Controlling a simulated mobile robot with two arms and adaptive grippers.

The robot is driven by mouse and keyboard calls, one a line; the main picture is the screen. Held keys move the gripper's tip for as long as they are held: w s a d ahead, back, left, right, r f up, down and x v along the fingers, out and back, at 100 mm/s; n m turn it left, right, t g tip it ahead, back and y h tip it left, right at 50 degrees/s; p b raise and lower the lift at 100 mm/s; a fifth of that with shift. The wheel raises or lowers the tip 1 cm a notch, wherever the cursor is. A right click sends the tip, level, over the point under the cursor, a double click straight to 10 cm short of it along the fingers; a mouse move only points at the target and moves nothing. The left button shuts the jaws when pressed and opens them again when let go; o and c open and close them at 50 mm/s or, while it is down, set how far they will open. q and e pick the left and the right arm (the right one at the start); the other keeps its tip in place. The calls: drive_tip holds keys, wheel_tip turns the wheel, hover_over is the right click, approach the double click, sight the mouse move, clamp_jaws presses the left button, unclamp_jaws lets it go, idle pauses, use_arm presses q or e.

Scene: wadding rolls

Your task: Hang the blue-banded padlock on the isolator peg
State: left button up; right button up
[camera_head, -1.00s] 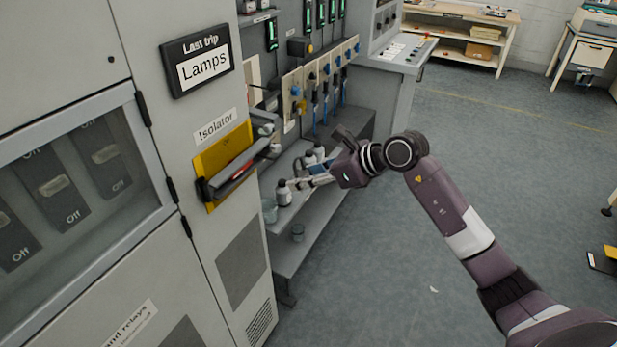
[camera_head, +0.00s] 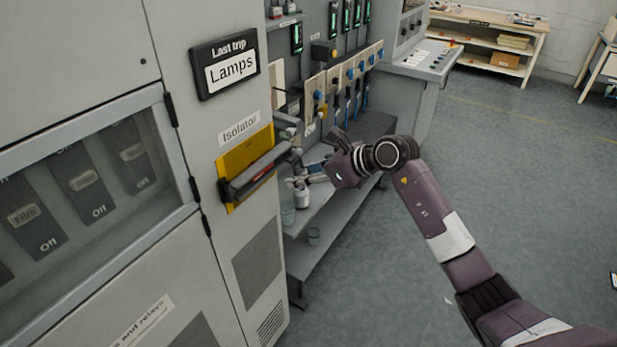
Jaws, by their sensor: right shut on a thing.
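Small grey parts (camera_head: 287,134) stick out at the plate's right; I cannot tell which is the peg. My right gripper (camera_head: 306,179) is right of the handle, apart from it in the picture, with its fingers pointing left. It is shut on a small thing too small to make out. I cannot pick out the blue-banded padlock for certain. My left gripper is not in view.
A board with blue-handled tools (camera_head: 347,85) is behind. The "Lamps" sign (camera_head: 229,70) is above the isolator. Floor at right is clear.

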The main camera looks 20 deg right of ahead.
drive_tip(key=shift+w+a, duration=0.35)
drive_tip(key=shift+w, duration=0.1)
drive_tip(key=shift+b+x, duration=0.65)
drive_tip(key=shift+x, duration=0.15)
